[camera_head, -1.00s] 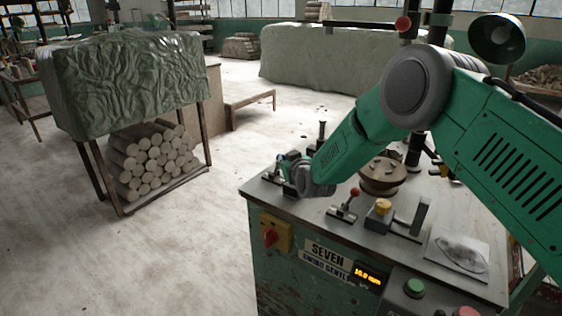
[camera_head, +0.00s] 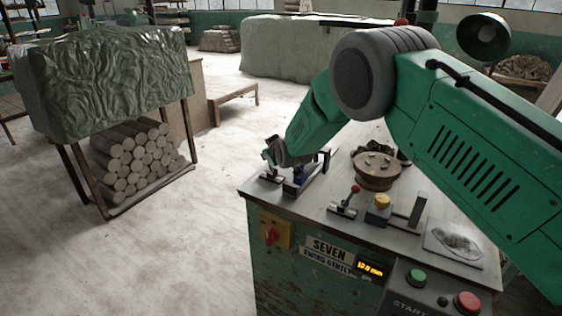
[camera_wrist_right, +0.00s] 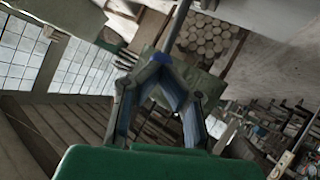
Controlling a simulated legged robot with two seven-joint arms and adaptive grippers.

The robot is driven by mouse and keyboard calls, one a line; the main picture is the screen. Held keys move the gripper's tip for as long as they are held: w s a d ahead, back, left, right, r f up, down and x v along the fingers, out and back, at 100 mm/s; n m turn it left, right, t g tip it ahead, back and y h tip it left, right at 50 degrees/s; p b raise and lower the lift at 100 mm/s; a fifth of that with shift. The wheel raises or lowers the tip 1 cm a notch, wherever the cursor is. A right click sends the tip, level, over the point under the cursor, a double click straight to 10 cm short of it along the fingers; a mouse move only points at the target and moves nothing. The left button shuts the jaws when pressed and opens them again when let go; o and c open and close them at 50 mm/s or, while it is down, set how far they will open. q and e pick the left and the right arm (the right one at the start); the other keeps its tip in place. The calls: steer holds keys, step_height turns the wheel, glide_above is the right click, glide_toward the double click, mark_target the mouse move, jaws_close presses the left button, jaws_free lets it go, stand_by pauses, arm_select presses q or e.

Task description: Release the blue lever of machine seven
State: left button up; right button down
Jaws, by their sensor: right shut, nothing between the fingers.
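Machine seven (camera_head: 275,265) is a green cabinet with a grey top and a "SEVEN" plate (camera_head: 328,250). My right arm reaches over its top. My right gripper (camera_head: 268,155) is at the far left corner of the top, shut with nothing held. A small blue part (camera_head: 298,171), probably of the blue lever, shows just below my wrist; my arm hides the rest. In the right wrist view, the gripper (camera_wrist_right: 158,66) has its fingertips together, and a blue piece (camera_wrist_right: 160,57) on a grey rod shows right at them. Whether they touch is unclear. My left gripper is out of view.
A red-knobbed lever (camera_head: 355,189), a yellow knob (camera_head: 382,202) and a round turntable (camera_head: 376,171) stand on the top near my forearm. Green (camera_head: 418,277) and red (camera_head: 467,302) buttons are at the front. A rack of clay logs (camera_head: 132,155) stands left across open floor.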

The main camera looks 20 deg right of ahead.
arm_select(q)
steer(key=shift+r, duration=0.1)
arm_select(e)
steer(key=shift+r, duration=0.25)
arm_select(q)
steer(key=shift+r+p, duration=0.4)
steer(key=shift+p, duration=0.1)
arm_select(e)
steer(key=shift+a+r, duration=0.1)
steer(key=shift+r, duration=0.55)
